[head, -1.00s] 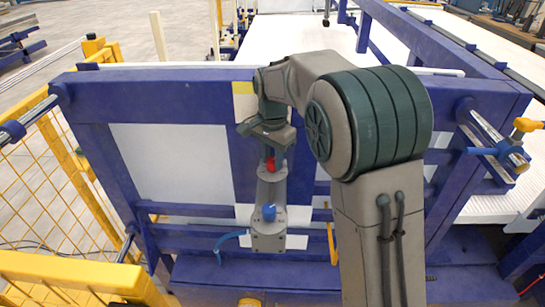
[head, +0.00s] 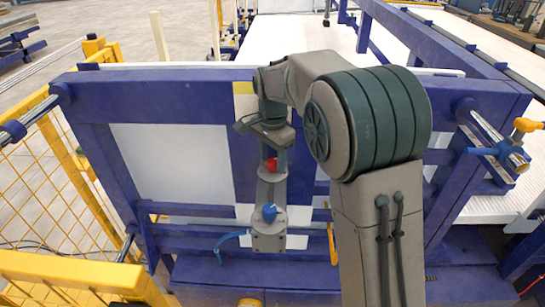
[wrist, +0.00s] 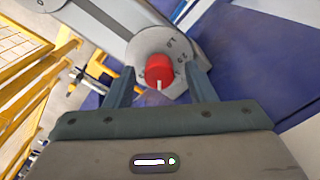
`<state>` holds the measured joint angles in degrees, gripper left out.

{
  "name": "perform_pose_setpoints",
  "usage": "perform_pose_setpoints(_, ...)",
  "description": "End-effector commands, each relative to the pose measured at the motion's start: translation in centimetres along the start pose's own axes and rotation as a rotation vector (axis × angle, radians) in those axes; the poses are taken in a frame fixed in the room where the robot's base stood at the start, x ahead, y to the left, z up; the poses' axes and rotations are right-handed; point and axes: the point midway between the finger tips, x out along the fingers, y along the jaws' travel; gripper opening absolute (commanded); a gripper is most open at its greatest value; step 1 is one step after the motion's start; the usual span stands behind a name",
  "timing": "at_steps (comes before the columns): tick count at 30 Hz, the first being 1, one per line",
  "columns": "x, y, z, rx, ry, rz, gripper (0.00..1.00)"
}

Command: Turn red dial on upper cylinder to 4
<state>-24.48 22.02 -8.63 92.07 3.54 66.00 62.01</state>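The red dial (head: 271,164) sits at the top of the upper grey cylinder (head: 271,190), just below my gripper (head: 272,148) in the head view. In the wrist view the red dial (wrist: 159,71) faces me on a round grey plate (wrist: 150,46) with small dark marks at its right and upper right. A white pointer line on the dial points toward the bottom of the picture. My gripper (wrist: 159,72) is open, one finger on each side of the dial, with visible gaps. I cannot tell how deep the fingertips reach. The marks are too small to read surely.
A blue dial (head: 269,213) sits on the lower grey part, with a blue lever (head: 231,238) at its left. A blue frame (head: 160,100) with white panels stands behind. A yellow fence (head: 50,170) stands at the left.

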Motion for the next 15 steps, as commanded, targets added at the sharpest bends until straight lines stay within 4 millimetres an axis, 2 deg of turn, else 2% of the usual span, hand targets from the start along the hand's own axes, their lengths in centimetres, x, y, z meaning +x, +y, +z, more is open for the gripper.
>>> perform_pose_setpoints(8,-0.2,0.0,0.0,0.0,0.0,0.001,0.5)
perform_pose_setpoints(11,-1.2,0.0,0.0,0.0,0.0,-0.001,0.5)
perform_pose_setpoints(15,-4.0,-0.1,0.0,0.0,0.001,-0.004,0.5)
